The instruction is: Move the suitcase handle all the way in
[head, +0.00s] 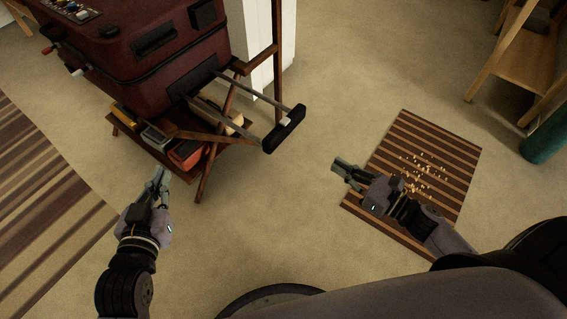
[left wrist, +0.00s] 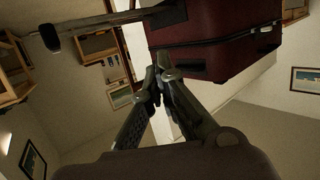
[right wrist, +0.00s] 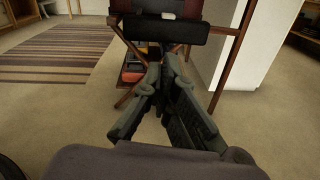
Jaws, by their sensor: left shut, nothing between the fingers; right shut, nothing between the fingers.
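The dark red suitcase (head: 165,50) rests on a wooden folding stand at the upper left in the head view. Its telescopic handle sticks out to the right on two grey rods (head: 235,108) and ends in a black grip (head: 285,129). The suitcase (left wrist: 215,22) also shows in the left wrist view, and the black grip (right wrist: 165,31) lies ahead in the right wrist view. My left gripper (head: 160,175) is shut and empty, in front of the stand and left of the grip. My right gripper (head: 342,168) is shut and empty, right of the grip and apart from it.
The wooden stand (head: 203,178) holds several boxes on its lower shelf, including an orange one (head: 187,153). A white pillar (head: 262,50) stands behind. A striped mat (head: 440,140) with small scattered bits lies at right, a striped rug (head: 40,190) at left. Floor between is clear.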

